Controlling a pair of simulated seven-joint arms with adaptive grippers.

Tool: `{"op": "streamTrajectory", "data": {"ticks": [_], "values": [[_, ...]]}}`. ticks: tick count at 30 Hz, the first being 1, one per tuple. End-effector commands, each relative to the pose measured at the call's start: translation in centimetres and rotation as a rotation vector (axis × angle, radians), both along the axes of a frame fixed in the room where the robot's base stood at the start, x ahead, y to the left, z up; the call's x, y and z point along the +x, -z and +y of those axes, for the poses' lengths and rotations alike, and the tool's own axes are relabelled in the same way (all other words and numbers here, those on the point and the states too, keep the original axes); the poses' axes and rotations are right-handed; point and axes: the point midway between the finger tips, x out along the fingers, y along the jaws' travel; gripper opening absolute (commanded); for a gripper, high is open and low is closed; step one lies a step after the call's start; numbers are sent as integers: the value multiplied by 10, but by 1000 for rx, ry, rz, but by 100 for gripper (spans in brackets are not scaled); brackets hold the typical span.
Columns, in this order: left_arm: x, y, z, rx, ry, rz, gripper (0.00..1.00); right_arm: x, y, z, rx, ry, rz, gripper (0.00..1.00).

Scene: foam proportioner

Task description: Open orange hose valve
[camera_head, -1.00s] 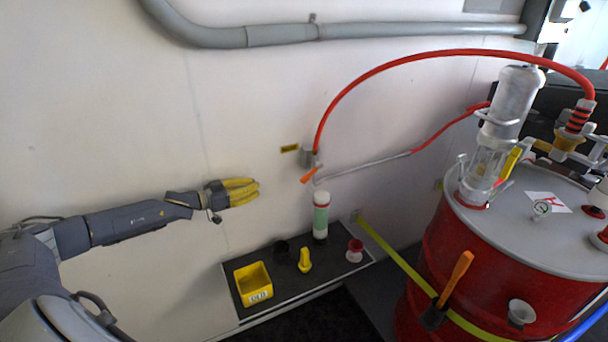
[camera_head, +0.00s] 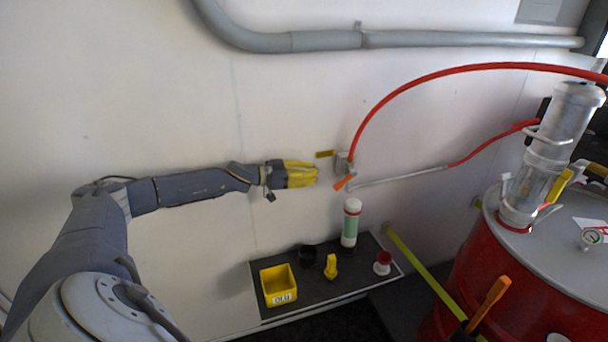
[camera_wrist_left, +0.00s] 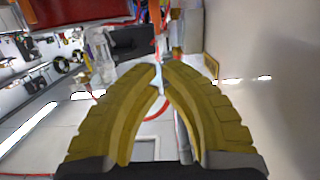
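The orange hose valve handle (camera_head: 343,182) sits on a small grey wall fitting (camera_head: 343,163), where the red hose (camera_head: 440,75) meets the wall. The handle slants down and to the left. My left gripper (camera_head: 317,174) has yellow fingers and is just left of the handle, apart from it in the picture. In the left wrist view the left gripper (camera_wrist_left: 160,68) has its fingertips almost together, with nothing visible held between them. A narrow orange-red shape shows beyond the tips there, but I cannot tell whether it is the handle. My right gripper is not in view.
Below is a dark shelf (camera_head: 340,291) with a yellow bin (camera_head: 278,285), a white-green cylinder (camera_head: 350,222), a yellow piece (camera_head: 331,267) and a red-white piece (camera_head: 382,262). A red drum (camera_head: 480,260) stands at right. A grey pipe (camera_head: 310,41) runs above.

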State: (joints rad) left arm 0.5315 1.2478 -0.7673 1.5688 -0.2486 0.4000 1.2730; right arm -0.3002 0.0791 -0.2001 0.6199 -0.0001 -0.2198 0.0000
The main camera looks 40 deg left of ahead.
Motion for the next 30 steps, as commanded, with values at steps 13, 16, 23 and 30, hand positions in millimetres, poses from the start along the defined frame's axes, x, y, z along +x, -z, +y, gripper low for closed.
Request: {"op": "streamTrajectory", "data": {"ticks": [13, 16, 23, 30], "values": [[48, 17, -31, -2, 0, 2, 0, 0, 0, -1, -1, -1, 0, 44], [53, 26, -35, -2, 0, 1, 0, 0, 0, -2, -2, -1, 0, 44], [60, 37, -39, -1, 0, 1, 0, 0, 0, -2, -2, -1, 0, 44], [62, 40, -40, 0, 0, 0, 0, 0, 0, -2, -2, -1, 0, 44]]}}
